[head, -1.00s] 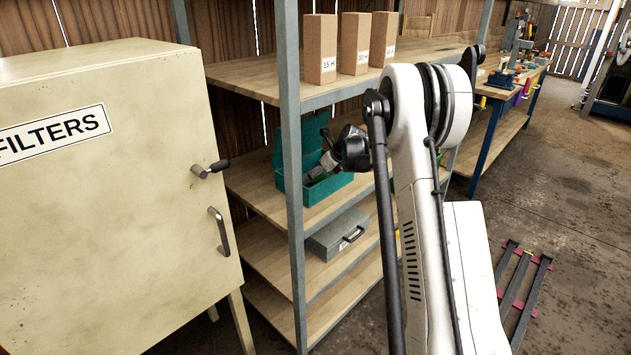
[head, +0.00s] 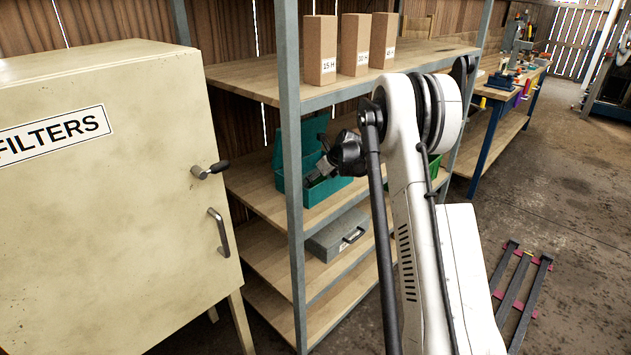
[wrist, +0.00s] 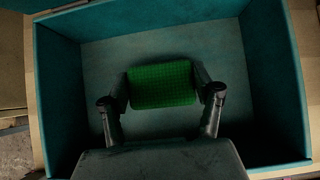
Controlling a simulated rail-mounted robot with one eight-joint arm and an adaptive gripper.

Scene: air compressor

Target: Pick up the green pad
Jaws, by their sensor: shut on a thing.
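The green pad (wrist: 161,85) is between the two fingers of my gripper (wrist: 161,90) in the wrist view. The fingers are shut on its left and right edges. Beneath it is the floor of an open teal box (wrist: 66,105). I cannot tell how far the pad is above the floor. In the head view, the teal box (head: 327,190) stands on a shelf with its lid up. My gripper (head: 316,175) is at the box opening there. The pad is not clearly visible in that view.
A grey case (head: 337,238) lies on the shelf below. Several cardboard boxes (head: 320,50) stand on the shelf above. A cream filters cabinet (head: 110,230) is at the left.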

